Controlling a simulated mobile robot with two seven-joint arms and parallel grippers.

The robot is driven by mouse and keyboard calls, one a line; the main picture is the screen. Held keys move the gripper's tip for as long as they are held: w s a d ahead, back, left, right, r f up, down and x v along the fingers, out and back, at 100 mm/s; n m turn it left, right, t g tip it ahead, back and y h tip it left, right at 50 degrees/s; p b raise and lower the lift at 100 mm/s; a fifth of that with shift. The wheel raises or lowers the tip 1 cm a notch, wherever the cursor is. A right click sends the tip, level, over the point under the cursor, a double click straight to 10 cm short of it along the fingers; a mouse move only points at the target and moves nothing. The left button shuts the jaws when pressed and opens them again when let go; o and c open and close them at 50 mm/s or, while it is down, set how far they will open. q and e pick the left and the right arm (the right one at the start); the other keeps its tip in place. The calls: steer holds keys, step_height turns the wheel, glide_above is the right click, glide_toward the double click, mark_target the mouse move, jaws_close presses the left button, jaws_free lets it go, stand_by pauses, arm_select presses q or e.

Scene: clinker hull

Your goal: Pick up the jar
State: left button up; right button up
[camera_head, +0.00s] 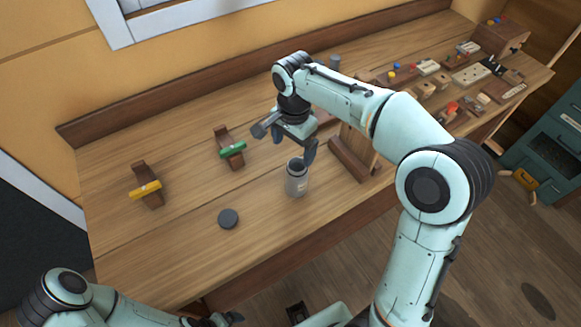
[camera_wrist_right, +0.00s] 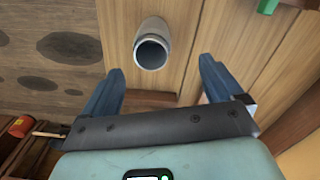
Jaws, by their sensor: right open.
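A grey jar (camera_head: 297,185) with a pale label stands upright and open-topped near the front edge of the wooden bench. In the right wrist view the jar (camera_wrist_right: 146,28) shows its round dark mouth, just beyond the fingertips. My right gripper (camera_head: 295,147) is open and empty, above and just behind the jar in the head view. Its two blue fingers (camera_wrist_right: 161,66) are spread apart in the wrist view, with nothing between them. My left gripper (camera_head: 228,319) shows only in part at the bottom edge; its jaws cannot be made out.
A dark round disc (camera_head: 228,218) lies on the bench left of the jar. Wooden holders with a green piece (camera_head: 232,151) and a yellow piece (camera_head: 146,189) lie further left. A wooden stand (camera_head: 353,155) is close on the right. Several blocks and tools crowd the bench's right end.

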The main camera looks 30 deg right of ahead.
mark_target(296, 175)
steer(key=f, duration=0.4)
steer(key=s+f, duration=0.1)
steer(key=f, duration=0.1)
steer(key=shift+f+b, duration=0.1)
steer(key=shift+b, duration=0.3)
steer(key=shift+w+f, duration=0.15)
steer(key=shift+f, duration=0.4)
steer(key=f, duration=0.5)
steer(key=shift+s+d, duration=0.2)
steer(key=shift+s, duration=0.05)
steer(key=shift+r, duration=0.1)
steer(key=c, duration=1.1)
